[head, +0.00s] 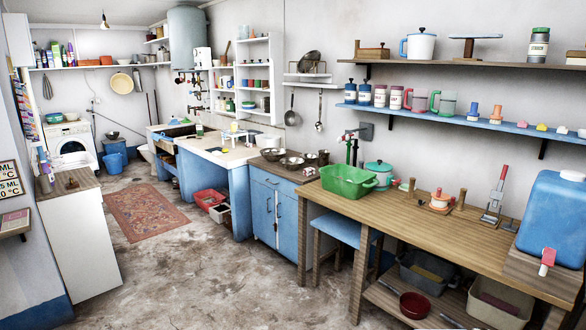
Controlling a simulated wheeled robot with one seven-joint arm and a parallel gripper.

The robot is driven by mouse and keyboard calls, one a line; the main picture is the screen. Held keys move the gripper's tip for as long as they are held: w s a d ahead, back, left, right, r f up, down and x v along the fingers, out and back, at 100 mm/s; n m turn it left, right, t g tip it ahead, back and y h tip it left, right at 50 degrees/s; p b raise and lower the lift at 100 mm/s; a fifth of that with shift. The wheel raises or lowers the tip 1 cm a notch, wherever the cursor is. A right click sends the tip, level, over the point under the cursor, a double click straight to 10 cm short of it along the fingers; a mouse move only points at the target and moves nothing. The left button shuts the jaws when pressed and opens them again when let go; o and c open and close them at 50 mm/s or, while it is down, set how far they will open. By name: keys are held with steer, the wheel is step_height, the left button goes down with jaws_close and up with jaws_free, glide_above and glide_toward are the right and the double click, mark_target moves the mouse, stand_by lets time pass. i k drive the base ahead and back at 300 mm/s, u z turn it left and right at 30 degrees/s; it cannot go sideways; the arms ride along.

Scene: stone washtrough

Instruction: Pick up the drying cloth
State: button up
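I cannot make out the drying cloth for certain in the head view. A dark-topped washtrough (172,131) stands at the back left, beside a white counter (218,149) with small items too small to tell apart. My gripper is not in view.
A wooden workbench (437,228) fills the right side, with a green basin (348,181) and a blue water container (555,215) on it. Blue cabinets (273,213) stand left of it. A white cabinet (78,243) stands at the left. A patterned rug (147,211) lies on the otherwise mostly clear floor (200,280).

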mark_target(309, 171)
steer(key=u, duration=0.35)
steer(key=i, duration=1.75)
steer(key=u, duration=0.5)
steer(key=i, duration=2.65)
steer(key=z, duration=0.3)
steer(key=i, duration=1)
steer(key=z, duration=0.2)
